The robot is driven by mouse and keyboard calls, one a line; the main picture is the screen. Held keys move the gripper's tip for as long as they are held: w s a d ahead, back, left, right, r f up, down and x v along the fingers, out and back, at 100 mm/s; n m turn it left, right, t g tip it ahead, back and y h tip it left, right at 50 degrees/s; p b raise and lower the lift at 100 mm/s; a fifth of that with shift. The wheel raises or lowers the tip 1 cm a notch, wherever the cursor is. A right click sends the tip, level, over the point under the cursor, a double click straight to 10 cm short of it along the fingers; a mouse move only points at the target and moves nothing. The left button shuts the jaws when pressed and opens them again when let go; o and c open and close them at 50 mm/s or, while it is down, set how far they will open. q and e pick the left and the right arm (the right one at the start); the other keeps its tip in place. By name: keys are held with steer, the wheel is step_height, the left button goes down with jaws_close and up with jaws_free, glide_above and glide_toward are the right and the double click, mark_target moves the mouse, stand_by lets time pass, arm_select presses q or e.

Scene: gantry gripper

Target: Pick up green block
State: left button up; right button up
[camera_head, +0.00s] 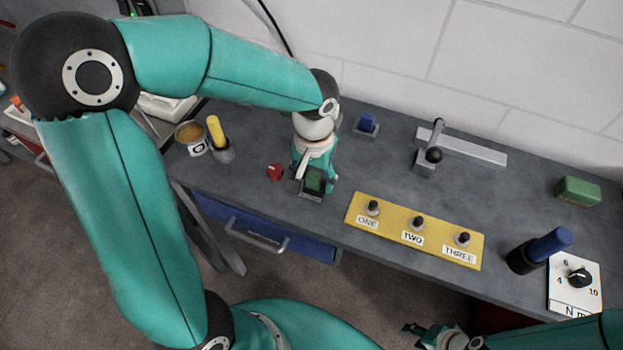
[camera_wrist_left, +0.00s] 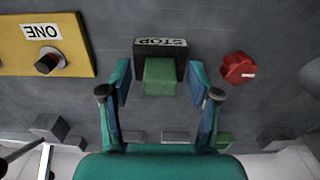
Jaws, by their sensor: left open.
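A small green block (camera_head: 315,180) sits in a dark holder near the table's front edge in the head view. In the left wrist view the green block (camera_wrist_left: 160,76) is in the middle, by a dark piece with a STOP label (camera_wrist_left: 160,48). My left gripper (camera_head: 313,174) is above it, pointing down. In the left wrist view my left gripper (camera_wrist_left: 160,84) is open, with one finger on each side of the block and gaps between. My right gripper (camera_head: 413,330) is at the bottom edge, partly seen, away from the block.
A red knob (camera_head: 274,172) is just left of the block. A yellow panel (camera_head: 352,213) with three knobs lies to the right. A larger green block (camera_head: 577,191) lies at the far right. A blue-handled item (camera_head: 545,245) and a white dial plate (camera_head: 590,298) are at right.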

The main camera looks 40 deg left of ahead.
arm_select(q)
steer(key=c, duration=1.2)
steer(key=shift+o, duration=0.2)
steer(key=shift+r, duration=0.15)
